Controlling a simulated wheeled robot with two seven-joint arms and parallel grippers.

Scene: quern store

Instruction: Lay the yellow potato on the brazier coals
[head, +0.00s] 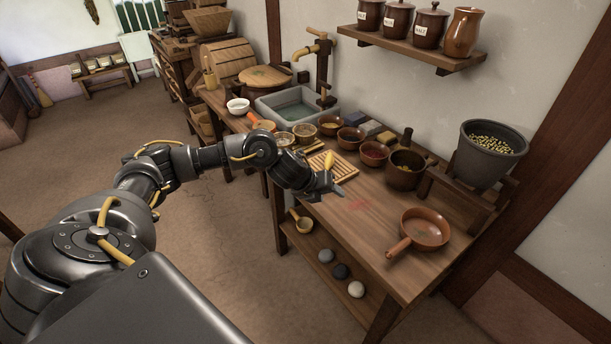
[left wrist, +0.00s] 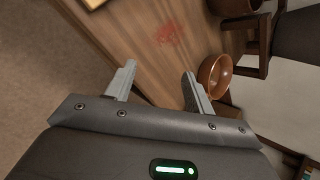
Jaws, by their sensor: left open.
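My left gripper (head: 334,191) is open and empty above the near edge of the wooden table. It also shows in the left wrist view (left wrist: 159,72), with bare tabletop between its fingers. A small yellow elongated shape (head: 328,161) shows just behind the gripper, over the slatted board (head: 345,168). I cannot tell whether it is the yellow potato or part of my arm. No potato shows in the left wrist view. I cannot make out a brazier or coals in either view. My right gripper is out of view.
On the table (head: 385,275), a brown handled pan (head: 425,230) lies at the front right. Several bowls and a dark pot (head: 405,168) line the back. A dark grey bucket (head: 490,150) of yellowish bits stands right. The tabletop around a red mark (head: 357,205) is clear.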

